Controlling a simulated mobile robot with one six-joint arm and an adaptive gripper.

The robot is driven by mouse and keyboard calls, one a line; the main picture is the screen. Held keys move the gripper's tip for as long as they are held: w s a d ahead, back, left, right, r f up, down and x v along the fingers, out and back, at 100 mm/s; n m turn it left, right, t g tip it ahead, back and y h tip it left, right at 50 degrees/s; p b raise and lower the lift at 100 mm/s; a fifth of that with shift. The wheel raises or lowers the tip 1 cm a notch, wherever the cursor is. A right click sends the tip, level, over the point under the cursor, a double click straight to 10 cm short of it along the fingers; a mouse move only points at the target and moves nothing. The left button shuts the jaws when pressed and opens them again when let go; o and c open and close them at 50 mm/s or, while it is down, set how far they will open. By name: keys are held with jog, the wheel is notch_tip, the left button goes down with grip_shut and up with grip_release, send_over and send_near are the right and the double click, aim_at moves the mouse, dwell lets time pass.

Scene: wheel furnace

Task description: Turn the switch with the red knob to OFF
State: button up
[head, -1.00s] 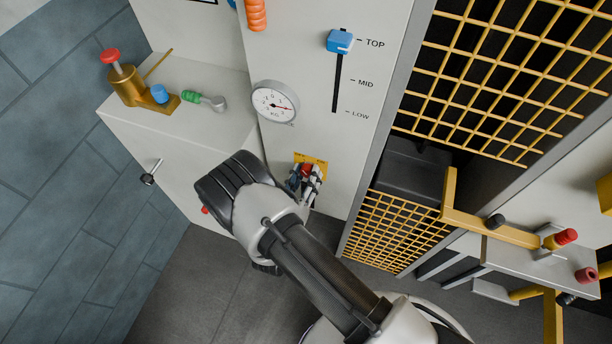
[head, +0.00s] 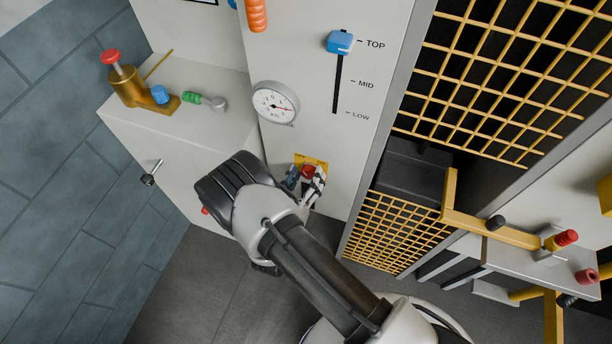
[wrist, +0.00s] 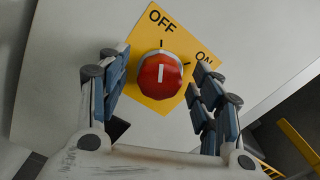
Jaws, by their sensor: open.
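The red round knob (wrist: 160,77) sits on a yellow plate (wrist: 143,60) marked OFF and ON. Its white line points straight up in the wrist view, in line with the tick under OFF; the ON tick is to the right. In the head view the knob (head: 308,171) and the top of its plate (head: 311,159) show low on the white panel. My gripper (wrist: 156,70) is open, one finger on each side of the knob, with visible gaps. In the head view my gripper (head: 306,178) partly hides the plate.
A round gauge (head: 275,104) is on the panel above the switch, and a blue slider (head: 340,41) stands at TOP. A yellow grid (head: 398,229) is to the right. A white ledge (head: 215,125) with a brass fitting (head: 127,86) and green-handled lever (head: 192,97) is to the left.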

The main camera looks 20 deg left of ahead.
jog(key=shift+s, duration=0.1)
jog(key=s, duration=1.1)
jog(key=shift+s+a, duration=0.4)
jog(key=shift+r, duration=0.1)
jog(key=w+d+r+m+g+h, duration=0.2)
jog(key=d+r+m+g+h, duration=0.4)
jog(key=d+r+m, duration=0.4)
jog(key=w+d+r+m+g+h, duration=0.2)
jog(key=d+r+m+g+h, duration=0.4)
jog(key=d+r+m, duration=0.45)
jog(key=s+d+r+m+y, duration=0.4)
jog(key=s+r+m+y, duration=0.2)
jog(key=m, duration=0.3)
jog(key=s+d+r+m+g+y, duration=0.1)
jog(key=s+d+r+m+y, duration=0.2)
jog(key=s+r+m+y, duration=0.3)
jog(key=r+m+y, duration=0.1)
jog(key=m, duration=0.3)
jog(key=shift+s+d+r, duration=0.25)
jog(key=shift+d, duration=0.1)
